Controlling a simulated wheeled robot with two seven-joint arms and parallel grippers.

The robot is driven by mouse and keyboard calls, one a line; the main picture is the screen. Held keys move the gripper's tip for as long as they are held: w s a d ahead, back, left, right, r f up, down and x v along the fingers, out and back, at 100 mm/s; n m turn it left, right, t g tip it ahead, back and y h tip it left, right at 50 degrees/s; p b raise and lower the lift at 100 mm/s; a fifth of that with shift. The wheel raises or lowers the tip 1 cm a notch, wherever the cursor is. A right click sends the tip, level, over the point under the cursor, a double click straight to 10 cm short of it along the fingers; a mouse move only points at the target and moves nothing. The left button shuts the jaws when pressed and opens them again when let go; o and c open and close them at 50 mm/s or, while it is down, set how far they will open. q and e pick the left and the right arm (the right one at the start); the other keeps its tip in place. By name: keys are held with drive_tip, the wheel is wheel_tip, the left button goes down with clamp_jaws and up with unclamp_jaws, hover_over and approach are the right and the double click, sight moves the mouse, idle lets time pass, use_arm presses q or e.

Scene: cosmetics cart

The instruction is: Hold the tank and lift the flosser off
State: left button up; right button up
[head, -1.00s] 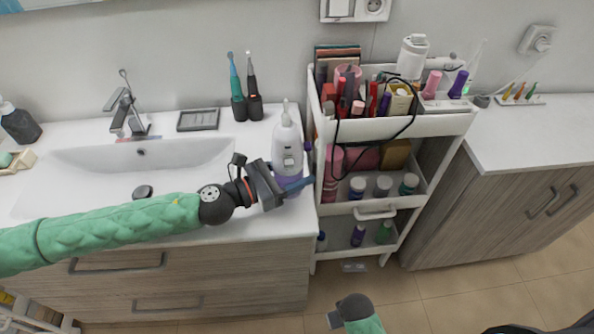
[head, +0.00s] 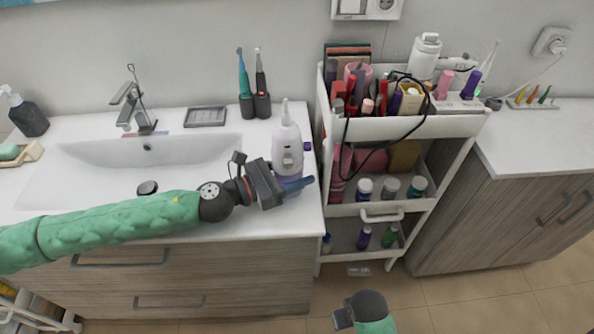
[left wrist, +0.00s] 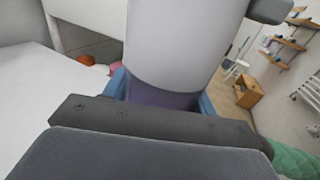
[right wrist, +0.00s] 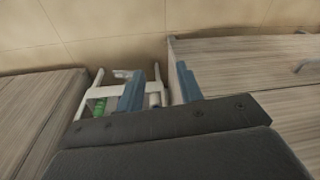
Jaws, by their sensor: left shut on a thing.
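The flosser (head: 288,148), a white and grey bottle-shaped unit with a thin nozzle, stands upright on the counter right of the sink. Its purple tank (left wrist: 165,98) forms the lower part, directly under the grey body, with no gap visible between them. My left gripper (head: 291,187) is shut on the tank, its blue fingers on either side of it. In the head view the gripper hides much of the tank. My right gripper (head: 342,319) is low in front of the cart, well away from the flosser. Its fingers (right wrist: 158,88) are apart with nothing between them.
A white cart (head: 447,127) with cosmetics and a dark looped cable stands just right of the flosser. Two electric toothbrushes (head: 254,104) stand behind it, left of its nozzle. The sink (head: 90,175) lies to the left. Open floor (head: 460,300) surrounds my right gripper.

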use_arm(q)
drive_tip(key=shift+w+a+f+b, duration=0.2)
drive_tip(key=shift+a+f+b, duration=0.05)
drive_tip(key=shift+f+b, duration=0.05)
drive_tip(key=shift+a+f, duration=0.1)
drive_tip(key=shift+a, duration=0.05)
drive_tip(key=shift+w+a+f+b, duration=0.2)
drive_tip(key=shift+f+b, duration=0.05)
drive_tip(key=shift+b, duration=0.2)
drive_tip(key=shift+a+f, duration=0.1)
drive_tip(key=shift+w, duration=0.1)
use_arm(e)
wheel_tip(320, 180, up, 9)
drive_tip(key=s, duration=0.1)
drive_tip(key=shift+s+d+f, duration=0.2)
drive_tip(key=shift+s, duration=0.1)
drive_tip(key=shift+w, duration=0.25)
use_arm(q)
drive_tip(key=shift+f, duration=0.2)
use_arm(e)
drive_tip(key=shift+f, duration=0.1)
drive_tip(key=shift+s, duration=0.1)
